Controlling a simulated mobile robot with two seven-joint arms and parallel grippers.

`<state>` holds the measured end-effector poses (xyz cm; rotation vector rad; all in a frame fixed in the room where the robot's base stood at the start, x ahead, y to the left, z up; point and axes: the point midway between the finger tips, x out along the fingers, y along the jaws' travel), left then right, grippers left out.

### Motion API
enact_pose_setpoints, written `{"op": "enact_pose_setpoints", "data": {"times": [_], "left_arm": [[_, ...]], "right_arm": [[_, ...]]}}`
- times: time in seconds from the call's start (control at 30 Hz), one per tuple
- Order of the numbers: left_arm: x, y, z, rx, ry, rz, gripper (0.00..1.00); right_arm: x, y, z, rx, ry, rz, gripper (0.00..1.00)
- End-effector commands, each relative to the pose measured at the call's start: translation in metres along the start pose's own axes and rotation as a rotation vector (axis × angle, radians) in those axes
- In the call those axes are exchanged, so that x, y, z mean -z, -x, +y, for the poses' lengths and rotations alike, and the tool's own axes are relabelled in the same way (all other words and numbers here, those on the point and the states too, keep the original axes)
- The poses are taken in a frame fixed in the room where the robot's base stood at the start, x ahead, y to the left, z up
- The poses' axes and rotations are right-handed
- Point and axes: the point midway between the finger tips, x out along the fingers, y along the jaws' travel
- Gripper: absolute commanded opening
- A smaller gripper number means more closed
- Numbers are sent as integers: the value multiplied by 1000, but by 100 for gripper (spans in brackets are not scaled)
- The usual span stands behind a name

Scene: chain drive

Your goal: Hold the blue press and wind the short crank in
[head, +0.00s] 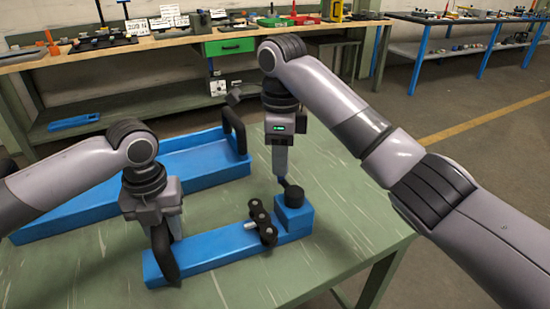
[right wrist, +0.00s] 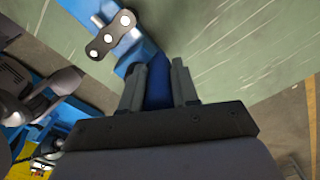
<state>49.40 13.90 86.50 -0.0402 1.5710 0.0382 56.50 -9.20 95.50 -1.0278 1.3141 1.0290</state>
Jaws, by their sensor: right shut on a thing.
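The blue press (head: 215,247) is a long blue bar lying on the green table, with a raised block at its right end. A dark round knob (head: 294,196) tops that block. A black chain link (head: 262,222) stands across the bar beside the block; its pale pins show in the right wrist view (right wrist: 113,35). My right gripper (head: 283,179) is above the block, shut on the dark blue short crank (right wrist: 158,90). My left gripper (head: 166,238) is at the black handle (head: 165,258) on the bar's left end; its fingertips are partly hidden.
A blue tray (head: 190,163) with a black handle (head: 234,131) lies behind the press. The table (head: 350,215) is clear to the right and in front. A workbench (head: 150,42) with a green drawer stands behind, and another bench (head: 450,18) at the back right.

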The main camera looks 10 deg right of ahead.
Motion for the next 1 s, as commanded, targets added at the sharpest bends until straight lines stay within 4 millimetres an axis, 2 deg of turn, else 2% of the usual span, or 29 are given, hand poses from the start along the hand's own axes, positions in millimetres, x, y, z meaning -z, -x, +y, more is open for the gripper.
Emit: {"op": "enact_pose_setpoints", "data": {"times": [0.5,1.0], "left_arm": [[0,0,1,-2,0,2,0],[0,0,2,-5,2,2,0]], "right_arm": [[22,2,-10,4,-426,0,0],[29,2,-11,3,-570,1,0]]}}
